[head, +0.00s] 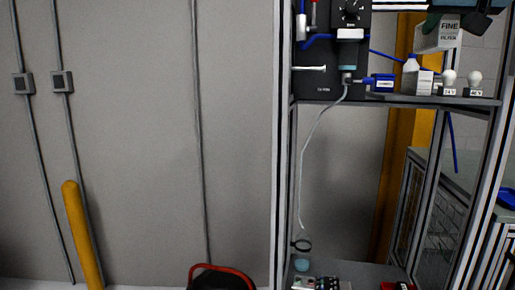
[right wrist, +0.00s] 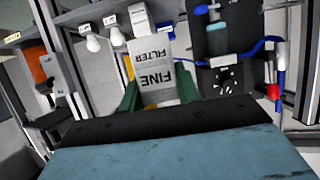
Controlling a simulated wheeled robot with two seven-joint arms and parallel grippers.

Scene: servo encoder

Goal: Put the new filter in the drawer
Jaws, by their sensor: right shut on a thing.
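A white box labelled "FINE FILTER" (head: 438,38) is at the top right of the head view, raised above the shelf. My right gripper (head: 458,18) is shut on it. In the right wrist view the green fingers (right wrist: 159,92) sit on both sides of the box (right wrist: 158,66), whose label appears upside down. No open drawer can be made out; a grey unit (head: 446,222) with a grid-like front stands behind the rack at right, and I cannot tell whether it has drawers. My left gripper is not in view.
The lower shelf holds small items.

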